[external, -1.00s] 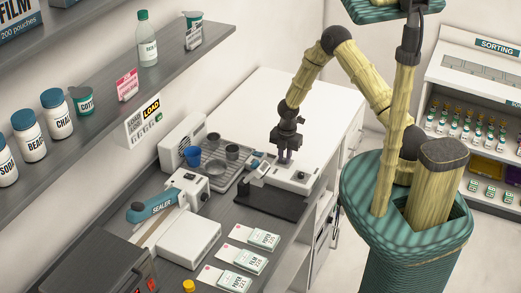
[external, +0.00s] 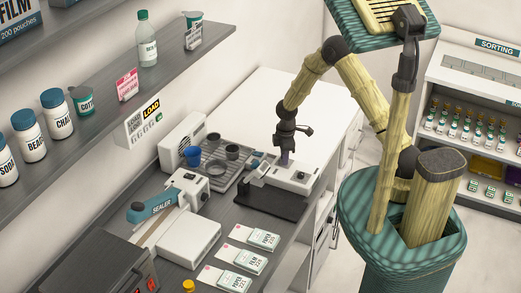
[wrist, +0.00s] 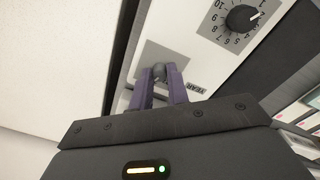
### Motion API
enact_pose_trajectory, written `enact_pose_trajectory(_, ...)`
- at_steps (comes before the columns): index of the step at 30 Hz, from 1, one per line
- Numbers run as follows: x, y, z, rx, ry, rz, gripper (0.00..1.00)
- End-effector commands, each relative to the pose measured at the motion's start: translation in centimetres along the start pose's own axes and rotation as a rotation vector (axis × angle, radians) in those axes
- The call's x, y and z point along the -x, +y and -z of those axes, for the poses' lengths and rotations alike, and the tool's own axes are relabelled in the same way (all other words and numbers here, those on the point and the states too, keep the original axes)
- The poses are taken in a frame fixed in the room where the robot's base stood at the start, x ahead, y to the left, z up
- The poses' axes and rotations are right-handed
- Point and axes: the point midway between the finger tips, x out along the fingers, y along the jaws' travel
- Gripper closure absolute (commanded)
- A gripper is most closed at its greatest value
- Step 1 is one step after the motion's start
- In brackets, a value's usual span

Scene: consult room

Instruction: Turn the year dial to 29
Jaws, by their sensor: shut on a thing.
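The year dial (wrist: 158,71) is a small grey knob beside a "YEAR" label in the wrist view. My gripper (wrist: 163,75) is shut on it, with a purple finger on either side. The fingers and knob hide the setting, so I cannot read it. The dial sits on a white device (external: 297,175) on the counter. In the external view my gripper (external: 285,162) points down onto the device's far end. A second black dial (wrist: 242,18) with numbers around it is on the same panel.
A sealer (external: 150,207) with a teal arm and several printed pouch packs (external: 247,261) lie on the counter nearby. A grey rack (external: 215,160) with small cups stands left of the device. The white counter behind is clear.

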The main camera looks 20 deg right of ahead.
Motion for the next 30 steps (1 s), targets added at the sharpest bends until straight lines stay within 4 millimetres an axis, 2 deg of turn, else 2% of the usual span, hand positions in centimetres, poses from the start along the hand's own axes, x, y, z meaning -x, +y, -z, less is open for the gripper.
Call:
enact_pose_trajectory(6,-0.11,0.09,0.18,-0.188,-0.002,-0.004,1.0)
enact_pose_trajectory(15,0.02,0.12,0.18,-0.356,-0.008,-0.003,1.0)
enact_pose_trajectory(30,0.15,0.15,0.16,-0.402,-0.009,-0.003,1.0)
